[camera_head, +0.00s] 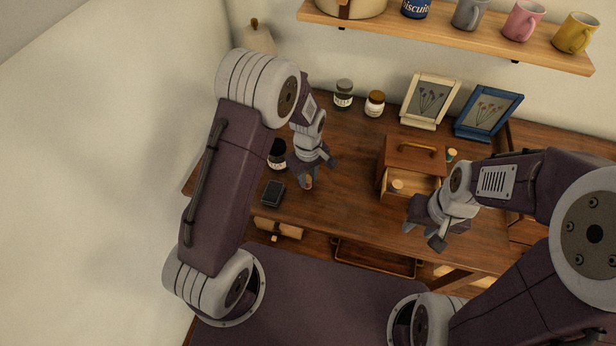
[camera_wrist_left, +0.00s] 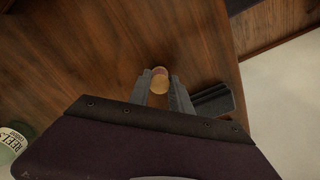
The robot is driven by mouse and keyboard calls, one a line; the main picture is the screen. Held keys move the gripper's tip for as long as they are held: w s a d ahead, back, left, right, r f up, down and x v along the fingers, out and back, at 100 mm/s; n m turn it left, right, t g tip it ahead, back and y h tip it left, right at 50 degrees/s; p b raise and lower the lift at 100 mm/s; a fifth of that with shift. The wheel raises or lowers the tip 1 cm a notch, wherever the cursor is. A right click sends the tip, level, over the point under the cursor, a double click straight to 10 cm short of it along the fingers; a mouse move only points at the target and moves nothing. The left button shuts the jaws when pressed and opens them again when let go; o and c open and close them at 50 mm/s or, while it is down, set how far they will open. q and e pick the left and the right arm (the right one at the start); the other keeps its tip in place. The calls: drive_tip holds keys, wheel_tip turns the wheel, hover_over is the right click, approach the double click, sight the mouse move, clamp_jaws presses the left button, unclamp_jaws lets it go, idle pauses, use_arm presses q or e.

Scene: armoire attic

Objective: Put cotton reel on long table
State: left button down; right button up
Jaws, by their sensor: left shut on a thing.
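My left gripper (camera_head: 309,180) is shut on a small cotton reel, tan with a pinkish side, which shows between the fingertips in the head view (camera_head: 309,183) and in the left wrist view (camera_wrist_left: 160,82). The gripper is over the left part of the long wooden table (camera_head: 345,212). I cannot tell whether the reel touches the tabletop. My right gripper (camera_head: 426,224) is over the table's front edge, below the small drawer box; its fingers look apart and empty.
A wooden box (camera_head: 413,154) with its drawer pulled out holds a small reel (camera_head: 397,186). Two jars (camera_head: 343,94) (camera_head: 375,103) and two frames (camera_head: 430,101) (camera_head: 488,112) stand behind. The middle tabletop is clear.

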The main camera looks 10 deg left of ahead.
use_arm(q)
drive_tip(key=shift+s+f, duration=0.1)
drive_tip(key=c, duration=1.2)
unclamp_jaws()
